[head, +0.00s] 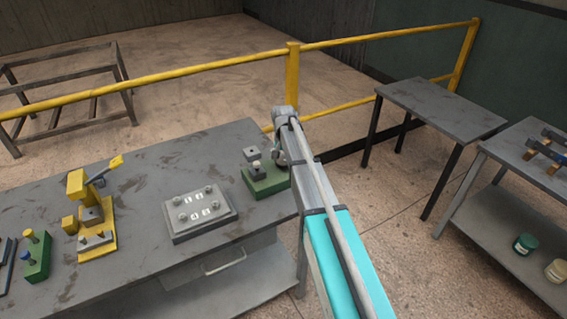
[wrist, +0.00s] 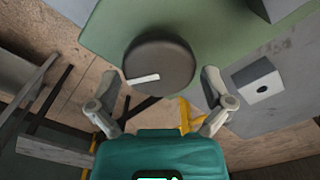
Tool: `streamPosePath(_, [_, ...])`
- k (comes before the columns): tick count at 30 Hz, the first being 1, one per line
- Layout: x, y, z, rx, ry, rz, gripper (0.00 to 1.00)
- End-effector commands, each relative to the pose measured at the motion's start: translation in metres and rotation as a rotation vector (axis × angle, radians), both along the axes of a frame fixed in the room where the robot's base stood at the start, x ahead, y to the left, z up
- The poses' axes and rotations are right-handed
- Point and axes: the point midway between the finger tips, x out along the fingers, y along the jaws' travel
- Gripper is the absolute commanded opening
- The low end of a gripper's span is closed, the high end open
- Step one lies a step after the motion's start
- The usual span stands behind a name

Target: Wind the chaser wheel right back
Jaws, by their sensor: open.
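A dark round wheel (wrist: 160,62) with a white mark fits the chaser wheel. It sits on a green body in the wrist view, and its mark points left and slightly down. My gripper (wrist: 161,82) is open, with one finger on each side of the wheel and apart from it. Nothing is held. In the head view a green fixture (head: 268,183) with grey blocks stands at the bench's right end, partly behind my arm. The wheel cannot be made out there, and my fingers are hidden.
The grey bench (head: 140,185) also holds a grey plate with knobs (head: 199,213), a yellow lever press (head: 78,190) and a green block with pegs (head: 37,258). A yellow rail (head: 200,67) runs behind. An empty grey table (head: 440,105) stands to the right.

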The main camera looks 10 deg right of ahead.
Motion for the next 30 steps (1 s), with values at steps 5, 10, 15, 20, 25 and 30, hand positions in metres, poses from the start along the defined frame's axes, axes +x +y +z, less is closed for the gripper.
streamPosePath(5, [0.0000, 0.0000, -0.0025, 0.000, 0.000, 0.000, 1.00])
streamPosePath(10, [0.0000, 0.0000, -0.0021, 0.000, 0.000, 0.000, 1.00])
streamPosePath(15, [0.0000, 0.0000, -0.0021, 0.000, 0.000, 0.000, 0.81])
streamPosePath(20, [0.0000, 0.0002, -0.0022, 0.001, 0.000, 0.000, 0.52])
streamPosePath(25, [0.0002, 0.0004, -0.0022, 0.001, 0.000, 0.006, 0.44])
streamPosePath(30, [0.0002, 0.0007, -0.0022, 0.002, -0.001, 0.062, 0.44])
